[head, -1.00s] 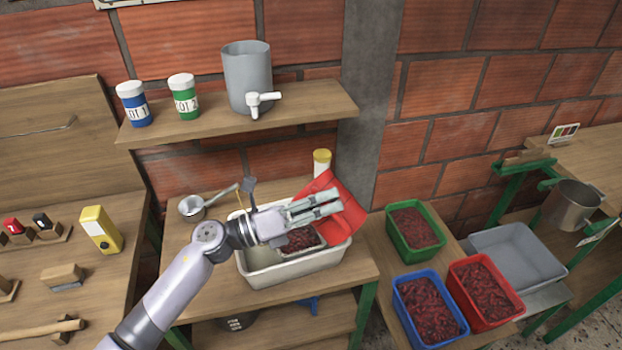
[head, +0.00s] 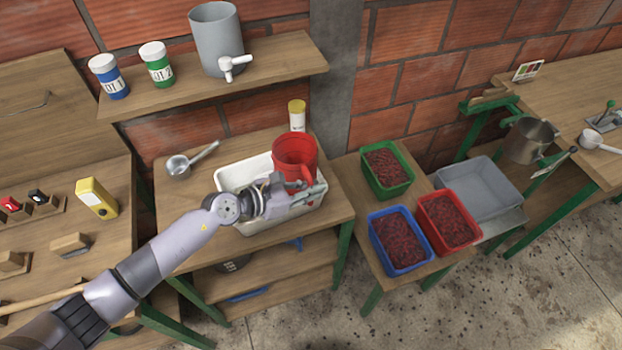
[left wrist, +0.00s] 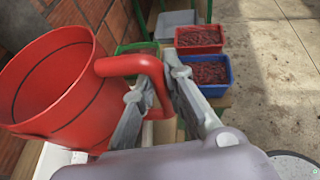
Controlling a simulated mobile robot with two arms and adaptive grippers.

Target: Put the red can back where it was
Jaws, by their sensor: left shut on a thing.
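The red can (head: 294,150) is a wide red vessel with a side handle. It is about upright over the right part of the white tub (head: 236,176). My left gripper (head: 310,193) is shut on its handle. In the left wrist view the can (left wrist: 50,85) fills the left side, and its handle passes between the fingers of the gripper (left wrist: 157,85). The inside that shows looks empty. The can and my arm hide much of the tub's inside. I cannot tell whether the can touches the tub. My right gripper is not in view.
A yellow-capped bottle (head: 297,115) stands just behind the can. A ladle (head: 188,161) lies to the tub's left. The shelf (head: 270,70) above holds two jars and a grey tapped container (head: 214,40). Green, blue and red crates of berries (head: 387,168) stand at right.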

